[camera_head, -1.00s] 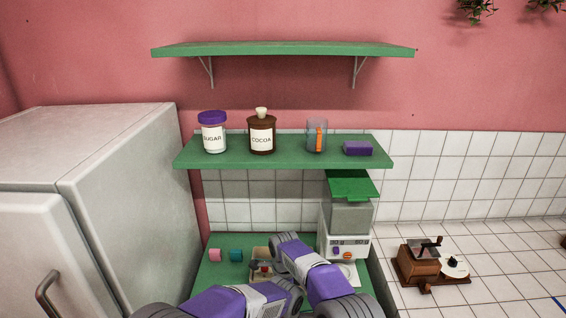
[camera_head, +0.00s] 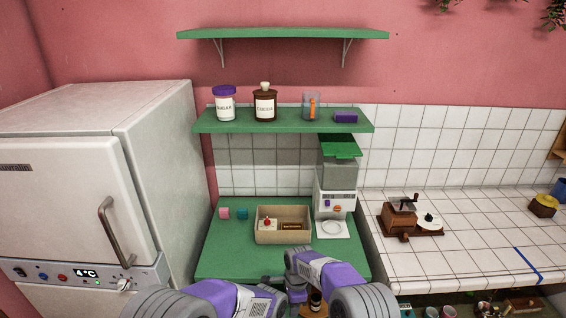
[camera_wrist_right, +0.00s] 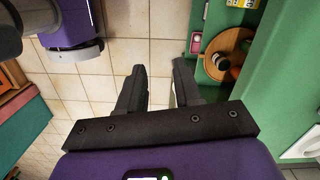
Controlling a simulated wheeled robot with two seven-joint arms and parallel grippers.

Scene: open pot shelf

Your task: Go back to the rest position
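My right gripper (camera_wrist_right: 158,82) shows in the right wrist view with its two dark fingers apart and nothing between them. Pale floor tiles are below it. In the head view, my two purple and grey arms are folded at the bottom edge, in front of the green counter (camera_head: 225,268). The fingertips of my right gripper cannot be made out there. My left gripper is not in view.
A beige box (camera_head: 283,240) stands on the green counter beside a blender-like machine (camera_head: 337,203). A white fridge (camera_head: 65,185) is on the left. A wooden grinder (camera_head: 398,220) stands on the tiled worktop (camera_head: 470,262) on the right. Floor shows clear under the gripper.

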